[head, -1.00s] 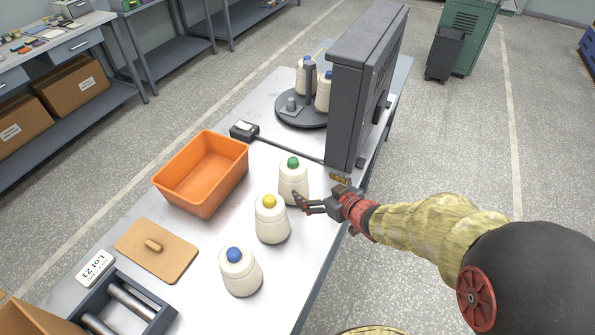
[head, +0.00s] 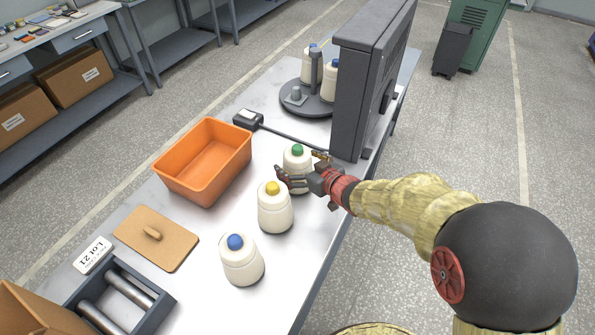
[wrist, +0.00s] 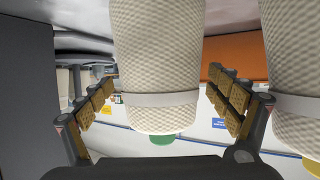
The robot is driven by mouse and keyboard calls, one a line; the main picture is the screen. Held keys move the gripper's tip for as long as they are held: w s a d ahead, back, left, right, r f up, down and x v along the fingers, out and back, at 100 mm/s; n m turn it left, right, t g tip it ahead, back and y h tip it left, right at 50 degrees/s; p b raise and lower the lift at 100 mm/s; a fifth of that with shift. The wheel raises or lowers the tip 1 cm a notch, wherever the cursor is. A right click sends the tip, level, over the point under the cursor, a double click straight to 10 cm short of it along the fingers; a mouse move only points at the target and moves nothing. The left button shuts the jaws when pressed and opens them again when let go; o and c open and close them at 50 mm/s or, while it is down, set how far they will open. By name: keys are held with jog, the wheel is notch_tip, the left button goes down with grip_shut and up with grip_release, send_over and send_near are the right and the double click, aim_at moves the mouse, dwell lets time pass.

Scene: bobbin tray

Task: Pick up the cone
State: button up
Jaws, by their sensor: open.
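Three cream cones stand upright in a row on the table. The green-tipped cone (head: 296,161) is farthest, the yellow-tipped cone (head: 275,212) is in the middle, and the blue-tipped cone (head: 242,264) is nearest. My gripper (head: 302,170) is open, with its fingers around the sides of the green-tipped cone. In the wrist view, which looks upside down, the green-tipped cone (wrist: 156,60) fills the space between the spread fingers, with gaps on both sides. The yellow-tipped cone (wrist: 295,75) is just outside the right finger there.
An orange bin (head: 203,160) stands left of the cones. A dark upright panel (head: 362,80) rises close behind my gripper. A round turntable (head: 308,104) with two more cones stands farther back. A brown board (head: 157,239) and roller frame (head: 118,300) lie nearer.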

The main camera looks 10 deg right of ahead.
aim_at(297, 146)
jog(key=c, duration=0.3)
jog(key=c, duration=1.3)
notch_tip(297, 146, up, 10)
jog(key=p, duration=0.4)
jog(key=shift+r, duration=0.1)
notch_tip(297, 146, up, 20)
jog(key=p, duration=1.9)
